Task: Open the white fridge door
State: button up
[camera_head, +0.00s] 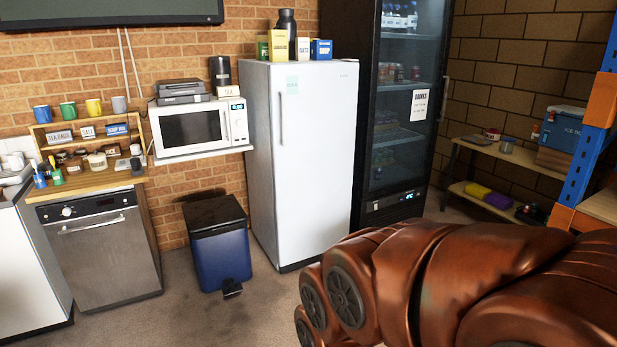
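The white fridge (318,165) stands against the brick wall in the middle of the view, upright, with its door shut. A slim vertical handle (281,118) runs along the left edge of the door. A pale green note is stuck near the door's top left. Several boxes and a dark bottle stand on top of the fridge. My copper-coloured arm fills the lower right and covers the floor in front of the drinks cooler. My gripper is not in view.
A blue pedal bin (218,252) stands on the floor just left of the fridge. A black glass-door drinks cooler (403,110) stands close on its right. A microwave (198,127) sits on a wall shelf at left, above the bin.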

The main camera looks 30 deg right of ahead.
aim_at(314, 105)
jog(key=z, duration=0.35)
jog(key=i, duration=0.55)
jog(key=z, duration=0.65)
jog(key=i, duration=1.35)
jog(key=u, duration=0.8)
jog(key=i, duration=1)
jog(key=u, duration=0.85)
